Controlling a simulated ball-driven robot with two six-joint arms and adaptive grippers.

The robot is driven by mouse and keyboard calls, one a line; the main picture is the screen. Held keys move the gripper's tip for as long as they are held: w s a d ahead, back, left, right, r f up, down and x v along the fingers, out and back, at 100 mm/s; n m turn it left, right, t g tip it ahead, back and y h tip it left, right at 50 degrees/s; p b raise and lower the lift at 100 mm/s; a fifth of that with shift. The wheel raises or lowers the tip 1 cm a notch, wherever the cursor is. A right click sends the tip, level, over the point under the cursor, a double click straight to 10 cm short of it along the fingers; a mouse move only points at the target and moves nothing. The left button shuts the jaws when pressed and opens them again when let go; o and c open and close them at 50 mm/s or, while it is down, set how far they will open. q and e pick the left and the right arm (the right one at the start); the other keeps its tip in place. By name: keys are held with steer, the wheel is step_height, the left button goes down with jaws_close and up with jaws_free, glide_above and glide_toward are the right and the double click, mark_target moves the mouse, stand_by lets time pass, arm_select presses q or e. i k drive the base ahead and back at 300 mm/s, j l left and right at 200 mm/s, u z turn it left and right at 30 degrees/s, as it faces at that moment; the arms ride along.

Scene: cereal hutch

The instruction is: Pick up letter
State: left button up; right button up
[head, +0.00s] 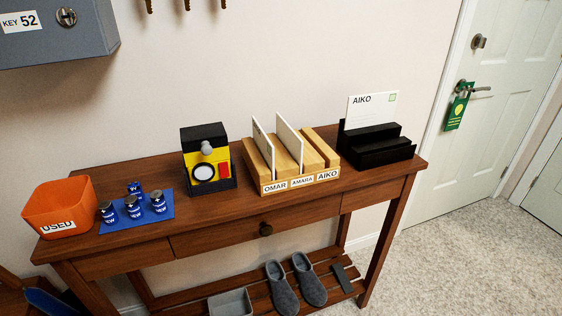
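A white letter (372,108) marked AIKO stands upright in the black stepped holder (378,155) at the right end of the wooden table. It has a small green square at its upper right, and its lower part is hidden by the holder. To its left, a wooden sorter (300,185) has slots labelled OMAR, AMARA and AIKO. Two white cards stand in the sorter, one in the OMAR part (263,143) and one near AMARA (290,142). The AIKO slot looks empty. Neither of my grippers is in view.
Slippers (282,285) and a grey box (230,303) are on the lower shelf. A grey key box (55,45) hangs upper left.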

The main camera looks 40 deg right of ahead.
mark_target(366, 110)
steer(key=z, duration=1.7)
